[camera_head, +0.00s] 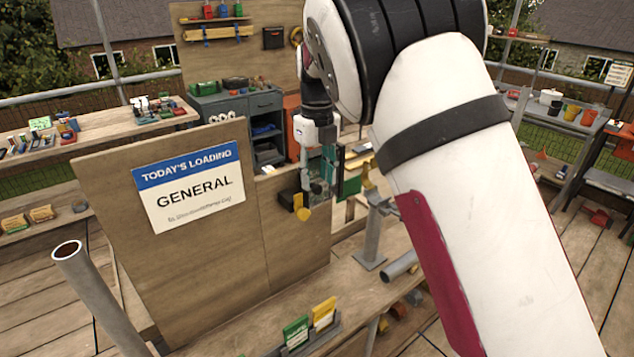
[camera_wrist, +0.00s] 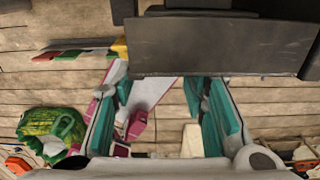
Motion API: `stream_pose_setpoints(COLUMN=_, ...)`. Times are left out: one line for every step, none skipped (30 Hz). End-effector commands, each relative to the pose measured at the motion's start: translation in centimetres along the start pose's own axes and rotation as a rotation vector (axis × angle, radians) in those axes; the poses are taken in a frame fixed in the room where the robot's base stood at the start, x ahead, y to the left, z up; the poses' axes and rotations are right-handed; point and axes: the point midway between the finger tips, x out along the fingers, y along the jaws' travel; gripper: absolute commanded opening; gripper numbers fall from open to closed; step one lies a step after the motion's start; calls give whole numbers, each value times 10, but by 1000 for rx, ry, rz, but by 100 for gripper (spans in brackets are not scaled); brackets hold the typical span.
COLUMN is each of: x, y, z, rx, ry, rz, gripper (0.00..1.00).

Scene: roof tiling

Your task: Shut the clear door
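I cannot make out a clear door in either view; it may be hidden behind the wooden board or my arm. My gripper (camera_head: 322,176) hangs beyond the right part of the board, with teal fingers. In the wrist view my gripper (camera_wrist: 167,108) is open, its two teal pads well apart, with nothing held between them. A yellow-orange knob-like piece (camera_head: 301,207) on a dark part shows just below left of the fingers in the head view. I cannot tell what it belongs to. A dark grey flat panel (camera_wrist: 215,48) lies ahead of the fingers in the wrist view.
A wooden board (camera_head: 205,270) with a loading sign (camera_head: 188,187) stands at left centre. A grey pipe (camera_head: 95,290) rises in front of it. A rack with green and yellow cards (camera_head: 310,330) sits on the near bench. A green bag (camera_wrist: 50,128) lies left in the wrist view.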

Motion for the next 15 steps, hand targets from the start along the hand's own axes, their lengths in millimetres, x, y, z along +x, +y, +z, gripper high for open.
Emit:
stream_pose_setpoints(x=-12, y=0, z=1, rx=0, ry=-6, rz=-2, gripper=40)
stream_pose_setpoints(x=-18, y=0, z=1, rx=0, ry=-5, rz=-1, gripper=40)
stream_pose_setpoints(x=-26, y=0, z=1, rx=0, ry=-6, rz=-1, gripper=40)
stream_pose_setpoints(x=-32, y=0, z=1, rx=1, ry=-5, rz=-1, gripper=40)
stream_pose_setpoints(x=-39, y=0, z=1, rx=1, ry=-5, rz=-2, gripper=40)
stream_pose_setpoints(x=-47, y=0, z=1, rx=1, ry=-5, rz=-2, gripper=40)
stream_pose_setpoints(x=-53, y=0, z=1, rx=1, ry=-5, rz=-2, gripper=40)
stream_pose_setpoints(x=-59, y=-1, z=1, rx=1, ry=-5, rz=-2, gripper=40)
stream_pose_setpoints(x=-66, y=-1, z=1, rx=0, ry=-4, rz=-2, gripper=40)
stream_pose_setpoints(x=-71, y=-1, z=0, rx=1, ry=-4, rz=-3, gripper=40)
stream_pose_setpoints(x=-75, y=-1, z=0, rx=1, ry=-3, rz=-2, gripper=40)
stream_pose_setpoints(x=-80, y=-1, z=1, rx=1, ry=-4, rz=-2, gripper=40)
stream_pose_setpoints(x=-84, y=-1, z=0, rx=1, ry=-3, rz=-2, gripper=40)
stream_pose_setpoints(x=-87, y=-1, z=0, rx=1, ry=-2, rz=-2, gripper=40)
stream_pose_setpoints(x=-90, y=-1, z=0, rx=2, ry=-2, rz=-2, gripper=40)
